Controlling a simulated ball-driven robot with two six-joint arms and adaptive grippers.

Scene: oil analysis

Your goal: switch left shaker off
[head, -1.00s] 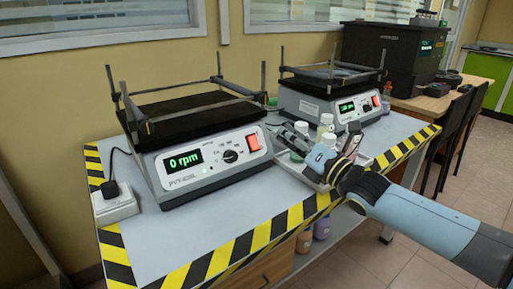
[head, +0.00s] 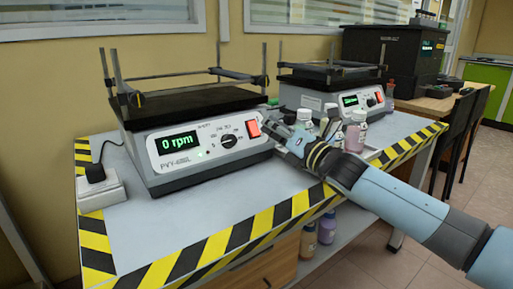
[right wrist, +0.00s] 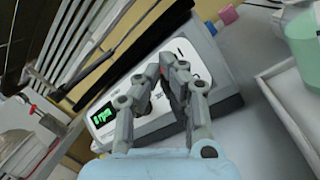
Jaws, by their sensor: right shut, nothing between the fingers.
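The left shaker (head: 195,150) stands on the bench with its black platform on top. In the right wrist view the shut fingertips (right wrist: 170,62) cover part of the shaker's panel (right wrist: 128,100). My left gripper is out of view.
A second shaker (head: 318,97) stands behind to the right. Several bottles (head: 355,132) stand close to my right gripper. A white socket box (head: 99,190) is at the left. Black-and-yellow tape (head: 255,228) marks the bench's front edge; the surface before the left shaker is clear.

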